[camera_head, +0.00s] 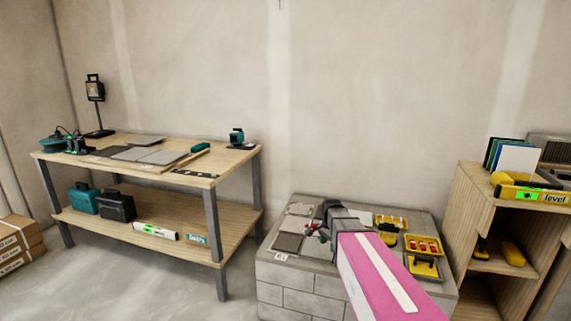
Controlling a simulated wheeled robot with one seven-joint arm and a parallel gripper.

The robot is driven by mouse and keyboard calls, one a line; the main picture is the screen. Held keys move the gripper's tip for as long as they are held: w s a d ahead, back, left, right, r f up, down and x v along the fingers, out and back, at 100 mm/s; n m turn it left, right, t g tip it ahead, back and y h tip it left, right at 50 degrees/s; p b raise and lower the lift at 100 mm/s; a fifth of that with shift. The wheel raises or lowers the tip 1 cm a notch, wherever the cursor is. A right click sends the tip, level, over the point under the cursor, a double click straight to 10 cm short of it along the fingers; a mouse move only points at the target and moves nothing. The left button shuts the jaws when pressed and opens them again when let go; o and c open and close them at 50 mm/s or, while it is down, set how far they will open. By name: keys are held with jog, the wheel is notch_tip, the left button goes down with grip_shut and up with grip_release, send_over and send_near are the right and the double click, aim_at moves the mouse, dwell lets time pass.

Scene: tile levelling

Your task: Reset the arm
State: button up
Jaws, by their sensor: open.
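My arm, with a pink link (375,275), reaches in from the lower right over the grey block stand (290,292). My gripper (312,231) is at its far end, above the tiles on the left half of the stand top. It looks small and dark here and is open, with nothing visible held. Grey tiles (288,242) lie on the stand beside and below the gripper. My arm hides part of the stand top. I cannot tell whether the fingers touch a tile.
Yellow trays (422,245) with small parts sit on the stand's right side. A wooden workbench (235,165) with tiles and tools stands at the left. A wooden shelf (463,215) with a yellow level (530,194) stands close at the right. Floor between bench and stand is clear.

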jog(key=s+n, duration=1.1)
jog(key=s, duration=0.8)
jog(key=shift+s+f, duration=0.2)
jog(key=shift+f, duration=0.1)
